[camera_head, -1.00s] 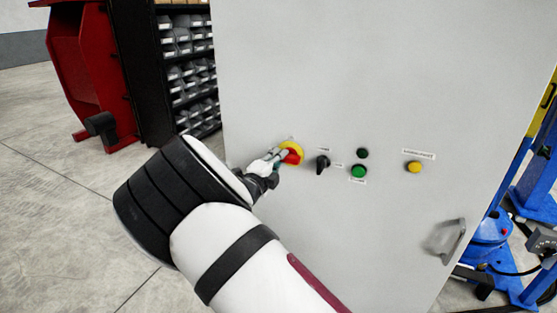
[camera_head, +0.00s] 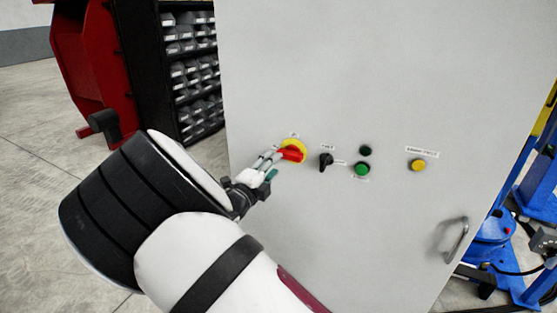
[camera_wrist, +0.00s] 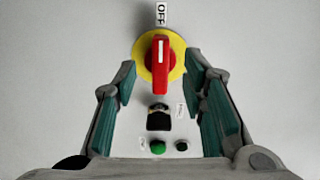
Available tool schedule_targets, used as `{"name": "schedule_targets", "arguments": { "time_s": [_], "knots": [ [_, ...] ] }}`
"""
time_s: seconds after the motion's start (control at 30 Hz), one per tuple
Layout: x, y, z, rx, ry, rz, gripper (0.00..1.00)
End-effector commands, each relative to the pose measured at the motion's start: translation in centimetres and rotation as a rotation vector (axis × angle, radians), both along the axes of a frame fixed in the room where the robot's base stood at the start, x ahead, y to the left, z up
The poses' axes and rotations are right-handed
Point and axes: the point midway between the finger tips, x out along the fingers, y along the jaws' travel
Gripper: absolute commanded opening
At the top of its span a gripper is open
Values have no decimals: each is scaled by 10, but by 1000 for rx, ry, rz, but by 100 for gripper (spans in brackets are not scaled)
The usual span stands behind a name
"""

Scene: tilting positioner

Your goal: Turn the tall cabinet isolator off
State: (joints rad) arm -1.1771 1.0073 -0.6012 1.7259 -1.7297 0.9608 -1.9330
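The isolator is a red handle (camera_head: 293,154) on a round yellow plate (camera_head: 293,144), on the tall grey cabinet (camera_head: 380,70). In the wrist view the handle (camera_wrist: 161,65) lies in line with the OFF label (camera_wrist: 161,13), its white-marked end towards that label. In the head view the handle lies about level. My gripper (camera_head: 273,160) is just left of the handle in the head view. In the wrist view its green-padded fingers are spread wide to either side of the handle, with a clear gap on both sides. Its depth from the handle is hard to judge.
Right of the isolator are a black selector (camera_head: 326,160), a green button (camera_head: 362,169), a dark button (camera_head: 365,150) and a yellow button (camera_head: 417,165). A door handle (camera_head: 457,240) sits lower right. A bin shelf (camera_head: 190,70) stands left, blue machinery (camera_head: 490,235) right.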

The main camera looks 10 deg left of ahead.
Motion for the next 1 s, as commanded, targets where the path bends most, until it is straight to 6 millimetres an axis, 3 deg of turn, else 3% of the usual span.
{"name": "schedule_targets", "arguments": {
  "time_s": [0.1,0.3,0.77,0.87,1.0],
  "knots": [
    [-23,9,0,1,1,2,38],
    [-47,17,0,0,1,0,38],
    [-54,19,0,2,0,-2,38],
    [-53,6,5,51,-2,-34,38],
    [-52,-48,21,283,-19,-184,38]
  ]
}}
